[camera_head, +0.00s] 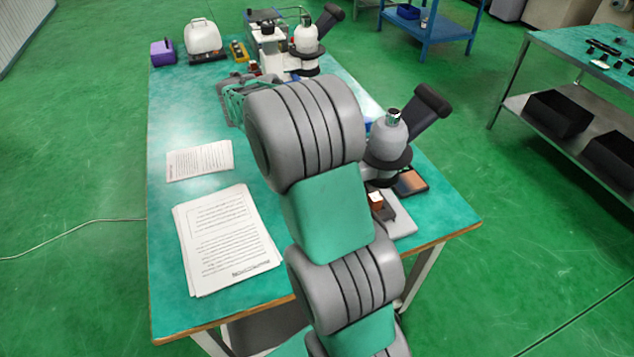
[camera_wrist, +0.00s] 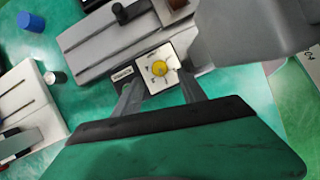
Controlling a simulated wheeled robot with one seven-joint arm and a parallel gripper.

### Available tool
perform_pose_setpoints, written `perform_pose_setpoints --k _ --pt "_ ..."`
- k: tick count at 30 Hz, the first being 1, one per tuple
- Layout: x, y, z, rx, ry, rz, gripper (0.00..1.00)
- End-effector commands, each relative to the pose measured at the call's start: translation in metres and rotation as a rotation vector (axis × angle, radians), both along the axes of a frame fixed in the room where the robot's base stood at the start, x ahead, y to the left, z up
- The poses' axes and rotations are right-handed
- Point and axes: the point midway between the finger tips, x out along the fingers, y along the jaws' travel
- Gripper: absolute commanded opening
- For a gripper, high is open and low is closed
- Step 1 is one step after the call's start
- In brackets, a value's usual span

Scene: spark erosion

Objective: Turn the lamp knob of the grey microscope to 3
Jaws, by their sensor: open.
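The grey microscope (camera_head: 388,145) stands at the right side of the bench, partly hidden by my arm. Its grey base (camera_wrist: 115,45) fills the upper middle of the wrist view. The lamp knob (camera_wrist: 160,68) is a small yellow disc on a pale square dial plate with dark marks. The marks are too small to read, and I cannot tell where the knob points. My gripper (camera_wrist: 160,86) is open, with one finger on each side of the dial plate in the picture. I cannot tell whether the fingers touch anything. My arm hides the gripper in the head view.
A second, white microscope (camera_head: 306,42) stands at the far end of the bench (camera_head: 165,120). Papers (camera_head: 228,240) lie at the left front.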

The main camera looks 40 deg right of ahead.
Motion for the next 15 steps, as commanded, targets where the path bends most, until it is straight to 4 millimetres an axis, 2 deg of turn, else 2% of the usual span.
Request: perform_pose_setpoints --k 1,6,15 --pt "-0.003 -0.004 -0.013 0.0 0.004 -0.002 0.49" --pt "-0.008 -0.014 -0.037 0.0 0.002 -0.002 0.49" --pt "-0.009 -0.016 -0.044 0.0 -0.002 -0.001 0.49"
